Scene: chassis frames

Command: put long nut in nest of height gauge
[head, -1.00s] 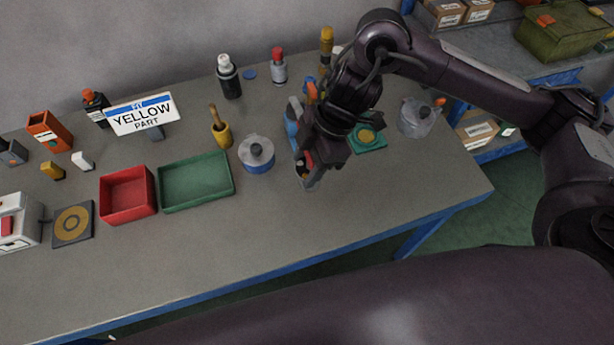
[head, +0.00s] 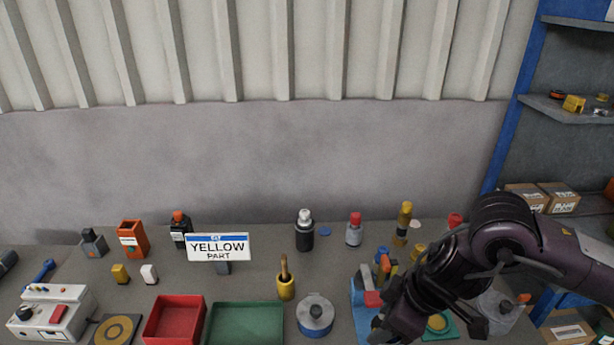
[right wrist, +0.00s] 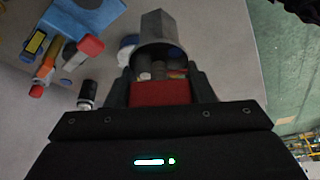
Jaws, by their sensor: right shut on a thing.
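My right gripper (right wrist: 158,78) is shut on a grey six-sided metal piece, which looks like the long nut (right wrist: 155,28). The nut sticks out beyond the dark fingers, and a red block-like part shows between them nearer the palm. In the head view my right gripper (head: 392,318) is low at the right, just right of a blue stand (head: 361,312) with red parts, which may be the height gauge. The gripper hides part of this stand, and its nest cannot be made out. The nut is hidden in the head view. My left gripper is out of view.
A lidded round pot (head: 315,314), green tray (head: 246,322) and red tray (head: 174,318) stand left of the stand. A "YELLOW PART" sign (head: 218,246) and several bottles stand behind. A green plate (head: 440,326) lies right of the gripper.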

